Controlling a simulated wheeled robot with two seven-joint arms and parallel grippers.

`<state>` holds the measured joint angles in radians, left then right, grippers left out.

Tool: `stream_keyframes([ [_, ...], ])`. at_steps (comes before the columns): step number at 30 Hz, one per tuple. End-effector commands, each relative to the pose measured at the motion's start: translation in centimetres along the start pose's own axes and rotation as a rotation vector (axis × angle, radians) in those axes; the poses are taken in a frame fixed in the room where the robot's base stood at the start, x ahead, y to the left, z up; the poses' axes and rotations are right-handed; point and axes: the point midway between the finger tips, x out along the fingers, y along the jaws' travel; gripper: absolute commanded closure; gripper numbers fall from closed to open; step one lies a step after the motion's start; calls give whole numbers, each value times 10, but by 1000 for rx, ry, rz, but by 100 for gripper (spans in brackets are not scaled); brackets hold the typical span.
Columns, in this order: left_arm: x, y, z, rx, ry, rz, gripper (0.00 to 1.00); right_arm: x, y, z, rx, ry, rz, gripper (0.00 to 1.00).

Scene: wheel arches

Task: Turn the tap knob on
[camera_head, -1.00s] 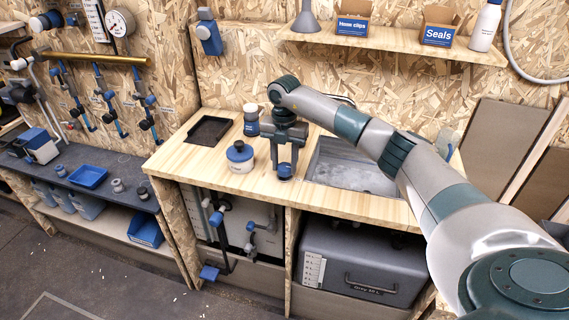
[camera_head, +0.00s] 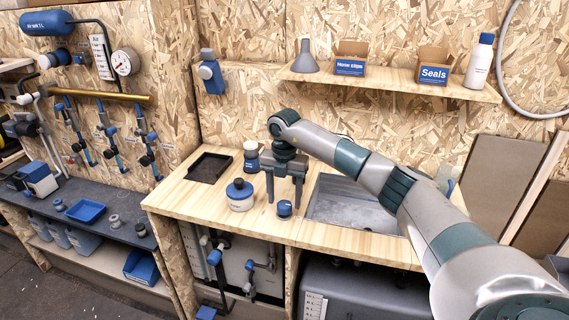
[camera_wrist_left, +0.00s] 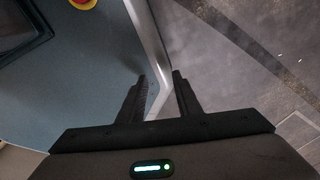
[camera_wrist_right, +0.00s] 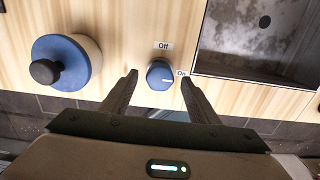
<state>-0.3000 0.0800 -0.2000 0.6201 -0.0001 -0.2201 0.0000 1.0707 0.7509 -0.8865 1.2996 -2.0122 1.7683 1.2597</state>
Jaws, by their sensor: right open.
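The tap knob (camera_head: 284,208) is a small blue round knob on the wooden counter, left of the sink. In the right wrist view the knob (camera_wrist_right: 158,72) has an "Off" label above it and an "On" label to its right; a pale mark on it points right, toward "On". My right gripper (camera_head: 284,200) is open and points down, its fingertips either side of the knob in view. The right wrist view shows gaps between fingers and knob; their height above the counter is unclear. My left gripper (camera_wrist_left: 160,76) shows only in its wrist view, open and empty.
The sink (camera_head: 355,205) is to the right, a black tray (camera_head: 209,168) at the left. A shelf (camera_head: 390,77) crosses the wall above.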

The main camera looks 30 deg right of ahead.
Motion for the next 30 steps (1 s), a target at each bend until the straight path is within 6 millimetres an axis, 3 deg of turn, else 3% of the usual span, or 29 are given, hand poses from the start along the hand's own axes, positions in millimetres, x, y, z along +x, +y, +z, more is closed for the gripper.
stream_keyframes([
  [9,18,0,0,0,5,0,69,-53,1,1,-1,-3,4,45],
  [12,20,4,-27,1,66,4,69,-73,1,1,0,-4,5,45],
  [21,23,13,-80,3,190,14,69,-133,0,0,0,-3,4,45],
  [30,20,13,-79,3,185,14,69,-157,0,0,0,-1,1,45],
])
